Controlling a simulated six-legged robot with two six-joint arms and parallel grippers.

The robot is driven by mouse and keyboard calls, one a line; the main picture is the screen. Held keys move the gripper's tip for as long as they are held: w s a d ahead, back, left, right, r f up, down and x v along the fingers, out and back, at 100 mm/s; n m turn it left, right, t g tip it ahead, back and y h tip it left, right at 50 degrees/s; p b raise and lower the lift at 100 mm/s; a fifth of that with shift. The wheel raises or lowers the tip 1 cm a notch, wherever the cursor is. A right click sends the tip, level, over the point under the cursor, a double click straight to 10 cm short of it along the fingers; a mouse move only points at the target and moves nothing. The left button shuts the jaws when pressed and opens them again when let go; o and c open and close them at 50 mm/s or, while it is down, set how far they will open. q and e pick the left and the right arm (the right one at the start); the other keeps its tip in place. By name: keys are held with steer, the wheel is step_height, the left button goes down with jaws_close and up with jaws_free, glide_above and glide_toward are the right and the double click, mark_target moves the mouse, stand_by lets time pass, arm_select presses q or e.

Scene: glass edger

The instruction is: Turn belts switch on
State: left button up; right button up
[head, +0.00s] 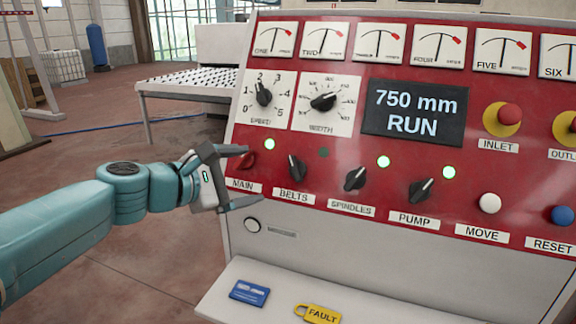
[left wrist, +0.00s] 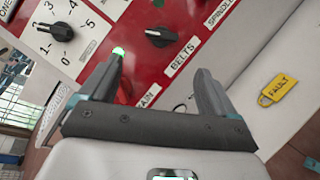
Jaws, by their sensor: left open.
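The belts switch (head: 297,168) is a black rotary knob above the BELTS label (head: 293,197) on the red panel. Its pointer leans slightly up-left, unlike the spindles and pump knobs. The belts lamp (head: 323,152) is dark. My left gripper (head: 253,176) is open and empty, just left of the belts switch, with its fingertips near the red main switch (head: 247,160), which they partly hide. In the left wrist view the belts switch (left wrist: 161,37) shows beyond and between the open fingers (left wrist: 160,65), apart from them. My right gripper is not in view.
The spindles knob (head: 355,178) and pump knob (head: 422,190) stand to the right, with lit green lamps. The display (head: 414,112) reads 750 mm RUN. Below, a ledge (head: 390,305) holds a blue card (head: 249,292) and a yellow FAULT tag (head: 318,313).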

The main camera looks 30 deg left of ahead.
mark_target(291, 170)
arm_select(q)
steer(key=x, duration=0.6)
steer(key=p+x, duration=0.1)
steer(key=x, duration=0.5)
steer(key=shift+w+d+f, duration=0.15)
steer(key=shift+w+d, duration=0.05)
steer(key=shift+d, duration=0.1)
steer(key=shift+s+a, duration=0.15)
steer(key=shift+s, duration=0.3)
steer(key=shift+w, duration=0.25)
steer(key=c, duration=1.1)
